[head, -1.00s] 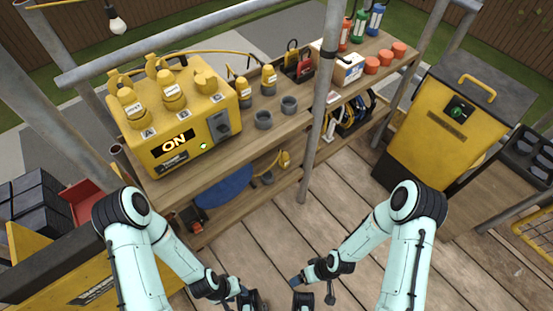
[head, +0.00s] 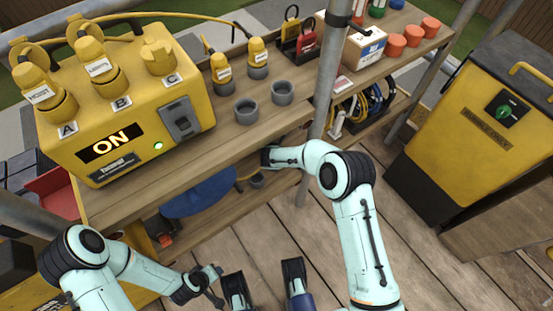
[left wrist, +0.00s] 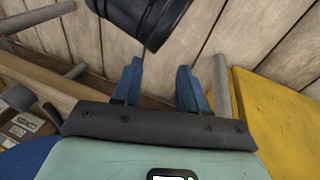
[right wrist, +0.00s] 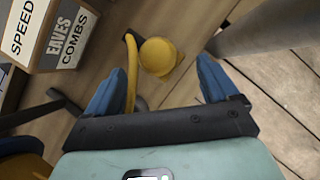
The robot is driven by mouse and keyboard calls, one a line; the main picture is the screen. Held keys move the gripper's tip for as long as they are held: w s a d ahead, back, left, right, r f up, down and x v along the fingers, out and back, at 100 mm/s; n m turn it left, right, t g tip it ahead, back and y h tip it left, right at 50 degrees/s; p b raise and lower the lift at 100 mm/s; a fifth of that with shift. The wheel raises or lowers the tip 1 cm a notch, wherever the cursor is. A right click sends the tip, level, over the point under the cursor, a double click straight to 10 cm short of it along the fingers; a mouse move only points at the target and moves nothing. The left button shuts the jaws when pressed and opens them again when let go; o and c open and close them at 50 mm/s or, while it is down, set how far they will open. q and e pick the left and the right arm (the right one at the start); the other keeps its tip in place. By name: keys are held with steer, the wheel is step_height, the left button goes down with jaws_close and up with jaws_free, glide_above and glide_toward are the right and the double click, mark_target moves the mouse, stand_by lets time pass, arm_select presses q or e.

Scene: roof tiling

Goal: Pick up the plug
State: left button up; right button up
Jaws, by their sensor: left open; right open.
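A yellow plug (right wrist: 157,57) with a yellow cable is in the right wrist view, over the wooden lower shelf. My right gripper (right wrist: 160,62) is open, its blue fingers on either side of the plug in that view; whether they touch it I cannot tell. In the head view my right forearm reaches under the upper shelf, and its wrist hides the plug and the fingers. Other yellow plugs (head: 221,69) stand on the upper shelf. My left gripper (left wrist: 157,72) is open and empty, low above the plank floor.
A yellow power box (head: 125,130) reading ON stands on the upper shelf (head: 180,172) beside empty grey sockets (head: 246,111). A scaffold pole (head: 325,85) rises close to my right arm. A labelled box (right wrist: 58,32) stands left of the plug. A yellow bin (head: 470,125) is at right.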

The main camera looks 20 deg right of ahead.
steer(key=b+x, duration=0.1)
steer(key=x, duration=0.4)
steer(key=shift+a+b, duration=0.1)
steer(key=shift+b, duration=0.2)
steer(key=shift+w+f, duration=0.2)
steer(key=shift+f, duration=0.1)
arm_select(q)
steer(key=shift+w+a+f, duration=0.35)
steer(key=shift+w+f, duration=0.05)
steer(key=shift+f, duration=0.2)
steer(key=shift+w+a+f, duration=0.3)
steer(key=shift+w+f, duration=0.1)
steer(key=shift+f, duration=0.15)
arm_select(e)
steer(key=shift+r, duration=0.1)
steer(key=c, duration=1.3)
steer(key=shift+o, duration=0.2)
